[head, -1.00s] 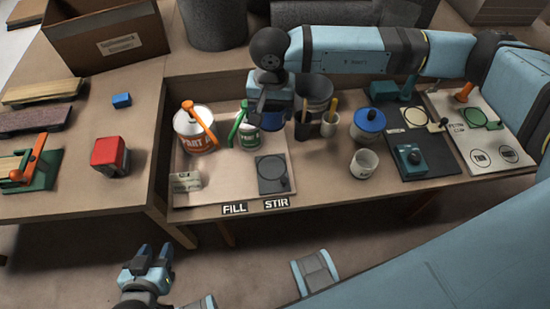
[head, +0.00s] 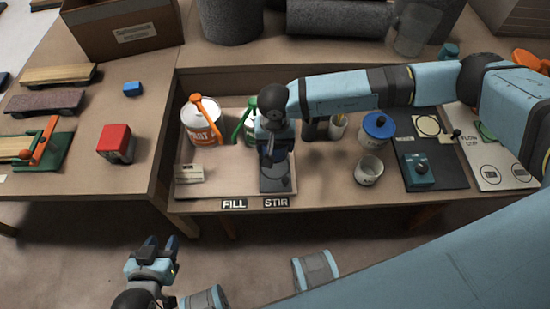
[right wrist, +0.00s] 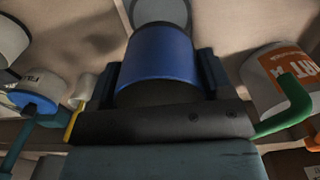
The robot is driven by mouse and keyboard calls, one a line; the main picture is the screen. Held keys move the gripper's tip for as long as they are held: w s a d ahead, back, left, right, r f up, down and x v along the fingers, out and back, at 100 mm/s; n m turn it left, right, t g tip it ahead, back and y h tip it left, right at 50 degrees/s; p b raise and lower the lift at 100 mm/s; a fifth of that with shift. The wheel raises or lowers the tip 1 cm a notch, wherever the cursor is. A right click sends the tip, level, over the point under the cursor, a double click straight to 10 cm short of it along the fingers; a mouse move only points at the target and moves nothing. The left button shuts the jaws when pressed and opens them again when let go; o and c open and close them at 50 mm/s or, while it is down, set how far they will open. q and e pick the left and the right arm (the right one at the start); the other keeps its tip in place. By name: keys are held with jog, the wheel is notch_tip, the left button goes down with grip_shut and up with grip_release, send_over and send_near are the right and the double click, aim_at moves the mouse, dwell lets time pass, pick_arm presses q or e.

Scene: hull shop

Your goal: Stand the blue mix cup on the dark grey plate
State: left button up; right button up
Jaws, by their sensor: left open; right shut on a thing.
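The blue mix cup (right wrist: 158,52) fills the middle of the right wrist view, between the fingers of my right gripper. My right gripper (head: 272,150) is shut on it and points down over the dark grey plate (head: 266,186) behind the STIR label. In the head view the gripper hides most of the cup, and I cannot tell whether its base touches the plate. The front of the plate shows below the gripper. My left gripper (head: 160,243) is open and empty, in front of the bench and away from it.
An orange-labelled can (head: 203,124) and a green-handled can (head: 250,130) stand left of my right gripper. A blue-lidded pot (head: 376,131), a white cup (head: 368,171) and a teal device (head: 417,172) are to the right.

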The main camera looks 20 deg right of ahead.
notch_tip(320, 180, down, 7)
jog(key=shift+f+b, duration=0.2)
jog(key=shift+b, duration=0.1)
jog(key=shift+f, duration=0.1)
jog(key=o, duration=0.9)
jog(key=shift+o, duration=0.2)
